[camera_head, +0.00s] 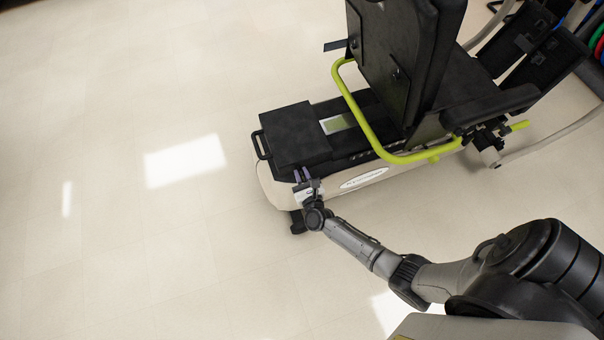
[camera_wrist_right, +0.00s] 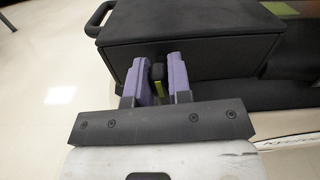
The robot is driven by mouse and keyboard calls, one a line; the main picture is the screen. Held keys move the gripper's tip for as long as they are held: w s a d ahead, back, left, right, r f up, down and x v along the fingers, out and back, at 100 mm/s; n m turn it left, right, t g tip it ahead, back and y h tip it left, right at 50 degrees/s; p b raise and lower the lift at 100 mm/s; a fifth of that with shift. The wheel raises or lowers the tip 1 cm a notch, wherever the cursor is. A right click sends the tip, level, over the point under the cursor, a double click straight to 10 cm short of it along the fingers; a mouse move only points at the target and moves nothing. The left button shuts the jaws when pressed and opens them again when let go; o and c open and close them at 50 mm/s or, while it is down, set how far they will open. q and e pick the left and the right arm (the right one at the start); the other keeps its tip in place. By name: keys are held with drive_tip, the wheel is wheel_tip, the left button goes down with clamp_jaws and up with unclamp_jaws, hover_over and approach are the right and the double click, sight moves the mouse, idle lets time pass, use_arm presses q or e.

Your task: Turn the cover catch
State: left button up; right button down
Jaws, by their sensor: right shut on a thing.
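The cover catch (camera_wrist_right: 158,72) is a small dark piece with a yellow-green part, on the side of the black cover (camera_wrist_right: 205,42) in the right wrist view. The black box-shaped cover (camera_head: 294,133) sits on the rear end of the stepper in the head view. My right gripper (camera_wrist_right: 161,75) has its two purple fingers on either side of the catch and is shut on it. In the head view my right gripper (camera_head: 302,175) is at the near side of the cover; the catch is hidden there. My left gripper is not in view.
A yellow-green rail (camera_head: 366,119) curves round the black seat (camera_head: 400,60) to the right of the cover. A black handle (camera_head: 260,145) sticks out at the cover's left end. The pale floor (camera_head: 130,240) to the left is clear.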

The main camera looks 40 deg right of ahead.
drive_tip(key=n, duration=0.4)
drive_tip(key=shift+a, duration=0.2)
drive_tip(key=n, duration=0.3)
drive_tip(key=shift+w+a+f+n+p, duration=0.15)
drive_tip(key=shift+a+f+n+p, duration=0.05)
drive_tip(key=shift+n+p, duration=0.2)
drive_tip(key=n, duration=0.3)
drive_tip(key=shift+a+f+n, duration=0.1)
drive_tip(key=shift+f+n, duration=0.05)
drive_tip(key=shift+n, duration=0.15)
drive_tip(key=n, duration=0.2)
drive_tip(key=n+p, duration=0.1)
drive_tip(key=shift+a+f+n, duration=0.1)
drive_tip(key=shift+f+n, duration=0.15)
drive_tip(key=shift+n, duration=0.15)
drive_tip(key=shift+f+n, duration=0.1)
drive_tip(key=shift+n, duration=0.7)
drive_tip(key=c, duration=1.3)
unclamp_jaws()
drive_tip(key=shift+o, duration=1.1)
